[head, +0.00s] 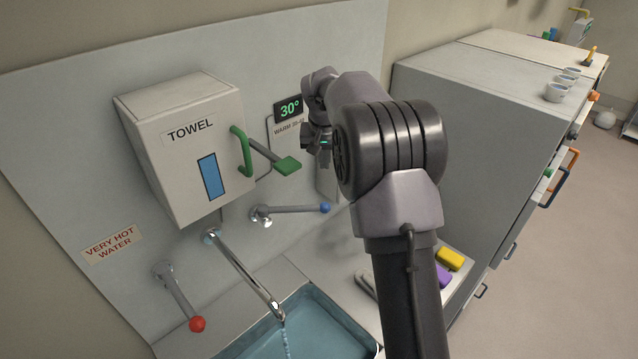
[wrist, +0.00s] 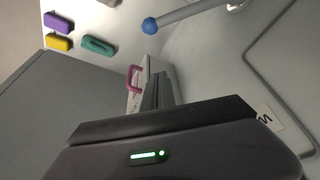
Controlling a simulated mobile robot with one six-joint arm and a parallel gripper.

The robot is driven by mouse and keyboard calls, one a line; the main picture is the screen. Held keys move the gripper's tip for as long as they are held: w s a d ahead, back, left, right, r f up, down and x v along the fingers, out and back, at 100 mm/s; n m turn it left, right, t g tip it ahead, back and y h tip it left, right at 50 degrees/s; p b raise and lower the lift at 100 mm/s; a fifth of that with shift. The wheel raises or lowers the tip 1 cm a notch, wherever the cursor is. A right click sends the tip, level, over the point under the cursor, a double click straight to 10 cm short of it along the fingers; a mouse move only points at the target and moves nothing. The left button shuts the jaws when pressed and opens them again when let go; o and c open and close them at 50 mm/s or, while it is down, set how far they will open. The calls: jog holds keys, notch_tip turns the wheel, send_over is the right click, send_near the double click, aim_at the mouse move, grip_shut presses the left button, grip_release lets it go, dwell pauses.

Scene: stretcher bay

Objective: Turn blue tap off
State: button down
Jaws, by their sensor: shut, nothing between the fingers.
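The blue tap (head: 292,209) is a chrome lever on the wall with a blue ball at its right end. Its lever points right, roughly level, in the head view. The blue ball also shows at the top of the wrist view (wrist: 150,25). My gripper (wrist: 158,80) is shut and empty, apart from the lever. In the head view, my gripper is above the blue ball, partly hidden by my arm. The spout (head: 245,272) has a stream of water (head: 287,343) running from it into the basin (head: 300,332).
A red-ended tap (head: 180,297) is left of the spout. A towel box (head: 187,150) with a green lever (head: 270,156) juts from the wall above the blue tap. Yellow (head: 450,259) and purple (head: 443,277) blocks lie right of the basin. A grey cabinet (head: 465,150) stands right.

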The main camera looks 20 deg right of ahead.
jog(key=f, duration=0.7)
jog(key=s+f, duration=0.1)
jog(key=f, duration=0.2)
jog(key=shift+a+f, duration=0.1)
jog(key=shift+f, duration=0.25)
jog(key=shift+w+f, duration=0.1)
jog(key=shift+f, duration=0.05)
